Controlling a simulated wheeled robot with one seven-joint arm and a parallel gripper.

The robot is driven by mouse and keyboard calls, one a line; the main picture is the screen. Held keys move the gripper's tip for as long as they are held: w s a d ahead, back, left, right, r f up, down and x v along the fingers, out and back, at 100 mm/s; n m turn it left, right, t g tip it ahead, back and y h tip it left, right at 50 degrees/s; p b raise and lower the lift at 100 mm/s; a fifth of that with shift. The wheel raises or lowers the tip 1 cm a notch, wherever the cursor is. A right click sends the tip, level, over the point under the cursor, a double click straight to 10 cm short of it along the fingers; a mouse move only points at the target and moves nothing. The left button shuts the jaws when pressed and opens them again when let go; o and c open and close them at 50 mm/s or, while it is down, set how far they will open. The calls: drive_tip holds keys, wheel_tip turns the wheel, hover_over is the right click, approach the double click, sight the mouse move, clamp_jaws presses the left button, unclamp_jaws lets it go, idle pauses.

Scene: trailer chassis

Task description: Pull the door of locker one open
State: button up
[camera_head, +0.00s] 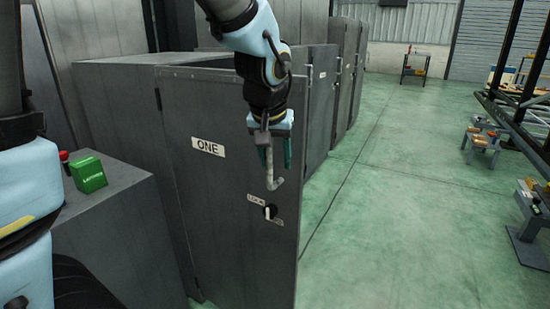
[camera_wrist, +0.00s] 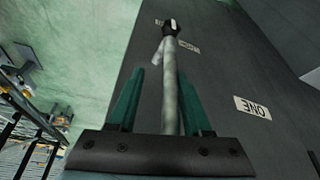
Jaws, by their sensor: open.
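The grey door of locker one (camera_head: 225,210) bears a white ONE label (camera_head: 208,146), also in the wrist view (camera_wrist: 252,107). It appears hinged at its left edge and angled out from the locker row's front. The latch (camera_head: 268,212) sits near its right edge. My gripper (camera_head: 273,155) is in front of the door, above the latch. In the wrist view its green fingers (camera_wrist: 160,95) stand apart. A grey rod (camera_wrist: 169,90) with a hooked end runs between them, with gaps on both sides. The black knob lies beyond its tip; contact cannot be told.
A grey cabinet (camera_head: 125,215) with a green box (camera_head: 88,174) and a red-topped item stands left. More lockers (camera_head: 322,95) stand behind the door. A dark metal frame (camera_head: 515,115) and small stands are at the right. The green floor (camera_head: 390,200) between is clear.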

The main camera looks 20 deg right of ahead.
drive_tip(key=v, duration=1)
drive_tip(key=shift+r, duration=0.35)
drive_tip(key=shift+s+a, duration=0.1)
drive_tip(key=shift+s, duration=0.05)
